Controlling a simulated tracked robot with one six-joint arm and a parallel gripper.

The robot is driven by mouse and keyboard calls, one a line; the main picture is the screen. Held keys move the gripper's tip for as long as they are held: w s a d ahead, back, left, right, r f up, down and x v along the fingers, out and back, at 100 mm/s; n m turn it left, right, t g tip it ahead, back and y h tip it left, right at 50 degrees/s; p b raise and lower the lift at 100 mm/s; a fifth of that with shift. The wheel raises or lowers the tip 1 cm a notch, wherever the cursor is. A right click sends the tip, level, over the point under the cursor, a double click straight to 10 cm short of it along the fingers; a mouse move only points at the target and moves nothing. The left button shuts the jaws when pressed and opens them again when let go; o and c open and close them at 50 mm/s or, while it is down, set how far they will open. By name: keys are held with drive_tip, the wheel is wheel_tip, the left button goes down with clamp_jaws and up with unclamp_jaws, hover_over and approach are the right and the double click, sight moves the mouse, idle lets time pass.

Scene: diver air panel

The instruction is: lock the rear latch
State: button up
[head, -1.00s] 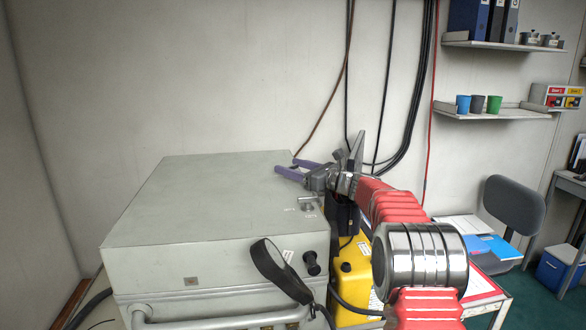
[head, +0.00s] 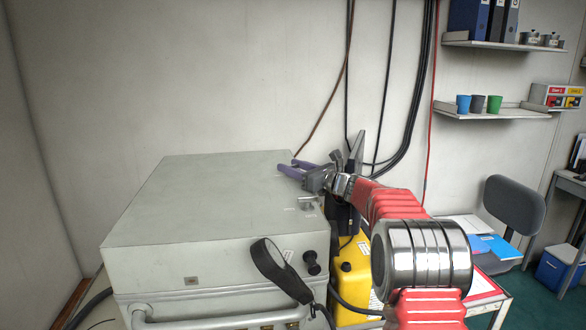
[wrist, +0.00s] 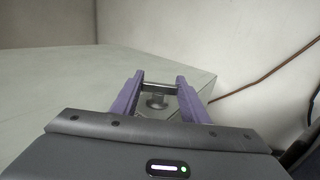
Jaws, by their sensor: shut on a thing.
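The rear latch (wrist: 157,102) shows in the wrist view as a small metal knob with a bar across it, near the far corner of the grey box's top (head: 205,195). My gripper (wrist: 160,88) has its two purple fingers on either side of the bar and is shut on it. In the head view, my gripper (head: 287,166) is at the box's rear right corner, and its fingers hide the latch. I cannot tell from the frames whether the latch is locked.
Another metal latch (head: 307,203) with small labels is nearer on the box top's right edge. A black strap (head: 272,268) and black knob (head: 311,262) are at the front. A yellow container (head: 350,275) stands right of the box. Cables (head: 420,110) hang along the wall.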

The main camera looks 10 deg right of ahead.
drive_tip(key=shift+h, duration=0.3)
drive_tip(key=o, duration=1.1)
drive_tip(key=shift+c, duration=0.2)
drive_tip(key=v, duration=1.3)
drive_tip(key=shift+s+d+f, duration=0.2)
drive_tip(key=shift+s, duration=0.15)
